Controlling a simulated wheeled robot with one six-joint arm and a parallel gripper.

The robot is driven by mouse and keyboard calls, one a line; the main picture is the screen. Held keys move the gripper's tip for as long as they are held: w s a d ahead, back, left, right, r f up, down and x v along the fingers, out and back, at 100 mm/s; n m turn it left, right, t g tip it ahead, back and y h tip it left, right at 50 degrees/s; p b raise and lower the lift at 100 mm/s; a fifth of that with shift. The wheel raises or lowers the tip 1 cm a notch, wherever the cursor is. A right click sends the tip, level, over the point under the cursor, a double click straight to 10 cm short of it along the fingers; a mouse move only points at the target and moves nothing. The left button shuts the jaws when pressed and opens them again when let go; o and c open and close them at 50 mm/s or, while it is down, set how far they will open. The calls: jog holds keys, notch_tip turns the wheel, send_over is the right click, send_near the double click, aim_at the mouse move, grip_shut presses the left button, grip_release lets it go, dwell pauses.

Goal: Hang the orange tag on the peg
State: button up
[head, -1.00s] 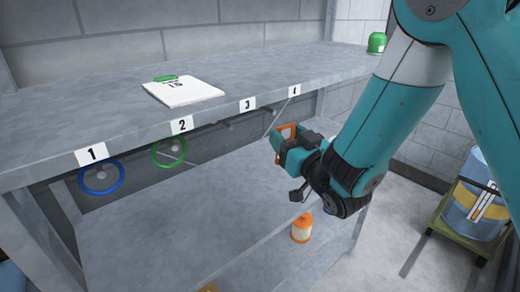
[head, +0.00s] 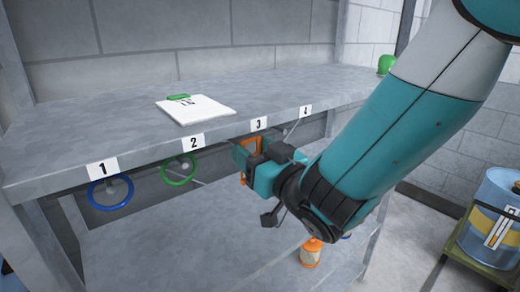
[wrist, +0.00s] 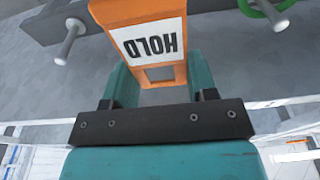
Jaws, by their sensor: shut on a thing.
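The orange tag (head: 250,146) is in my gripper (head: 245,163), below label 3 at the bench's front edge. In the wrist view, the tag (wrist: 145,15) has a white "HOLD" label, upside down, and a square opening near the jaws. My gripper (wrist: 148,80) is shut on its lower end. A bare metal peg (wrist: 70,40) stands to the tag's left in the wrist view, apart from it. In the head view, a thin peg (head: 291,130) shows under label 4. The area under label 3 is partly hidden by my gripper.
A blue ring (head: 110,194) hangs under label 1 and a green ring (head: 180,168) under label 2. A clipboard (head: 197,108) lies on the bench top. An orange-and-white canister (head: 311,252) stands below my arm. A blue drum (head: 490,215) is at the right.

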jog(key=shift+f+p+x, duration=0.15)
jog(key=shift+p+x, duration=0.55)
jog(key=shift+x, duration=0.2)
jog(key=shift+f+p+x, duration=0.2)
jog(key=shift+p+x, duration=0.55)
jog(key=shift+x, duration=0.1)
jog(key=shift+f+p+x, duration=0.15)
jog(key=shift+p+x, duration=0.55)
jog(key=shift+x, duration=0.2)
jog(key=shift+w+a+f, duration=0.4)
jog(key=shift+w+f, duration=0.2)
jog(key=o, duration=1)
jog(key=shift+f, duration=0.1)
